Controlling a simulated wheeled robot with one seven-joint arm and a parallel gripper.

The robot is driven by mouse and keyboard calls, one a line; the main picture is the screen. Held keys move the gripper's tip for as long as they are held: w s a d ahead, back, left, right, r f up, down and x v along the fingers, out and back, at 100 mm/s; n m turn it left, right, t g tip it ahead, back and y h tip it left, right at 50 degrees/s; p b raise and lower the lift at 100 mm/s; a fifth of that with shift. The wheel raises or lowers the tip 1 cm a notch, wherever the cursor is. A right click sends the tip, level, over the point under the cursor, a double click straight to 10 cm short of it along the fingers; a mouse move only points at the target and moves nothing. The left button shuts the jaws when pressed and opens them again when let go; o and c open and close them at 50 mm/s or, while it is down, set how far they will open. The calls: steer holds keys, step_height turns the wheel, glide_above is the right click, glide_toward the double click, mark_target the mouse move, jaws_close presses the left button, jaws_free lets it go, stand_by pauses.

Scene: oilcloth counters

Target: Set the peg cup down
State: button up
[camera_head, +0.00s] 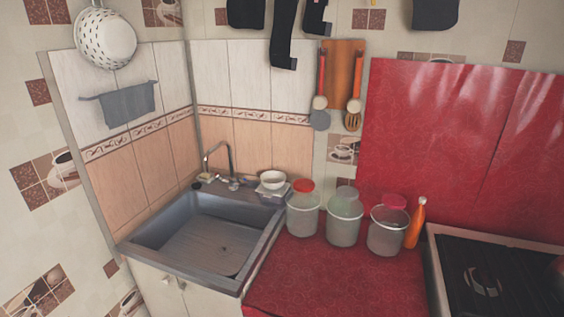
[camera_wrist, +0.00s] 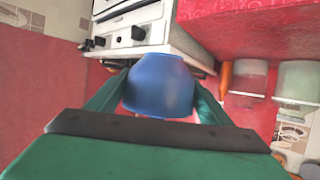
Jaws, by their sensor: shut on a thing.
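A plain blue cup, which I take to be the peg cup (camera_wrist: 160,88), shows in the middle of the wrist view. My gripper (camera_wrist: 158,82) has its two green fingers on either side of the cup, shut on it. No pegs can be made out, and the cup's far side is hidden. A small pinkish patch shows just below the cup, too small to tell what it is. The wrist view does not show clearly whether the cup touches anything beneath it. Neither the cup nor my gripper shows in the head view.
A red oilcloth counter (camera_head: 335,285) lies between the sink (camera_head: 205,240) and the stove (camera_head: 490,275). Several glass jars (camera_head: 343,222) and an orange bottle (camera_head: 415,225) stand along its back. The counter's front part is clear. The stove (camera_wrist: 135,33) also shows in the wrist view.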

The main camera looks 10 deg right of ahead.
steer(key=w+a+f+n+t+y, duration=0.3)
steer(key=w+a+f+n+y, duration=0.1)
steer(key=a+f, duration=0.6)
steer(key=w+a+f+n+t+y, duration=0.3)
steer(key=w+a+f, duration=0.4)
steer(key=a+f, duration=0.3)
steer(key=w+a+f+n+t+y, duration=0.3)
steer(key=a+f, duration=0.7)
steer(key=a, duration=0.7)
steer(key=w+n+y, duration=0.2)
steer(key=n, duration=0.2)
steer(key=shift+w+y, duration=0.3)
steer(key=shift+w, duration=0.05)
steer(key=shift+r, duration=0.15)
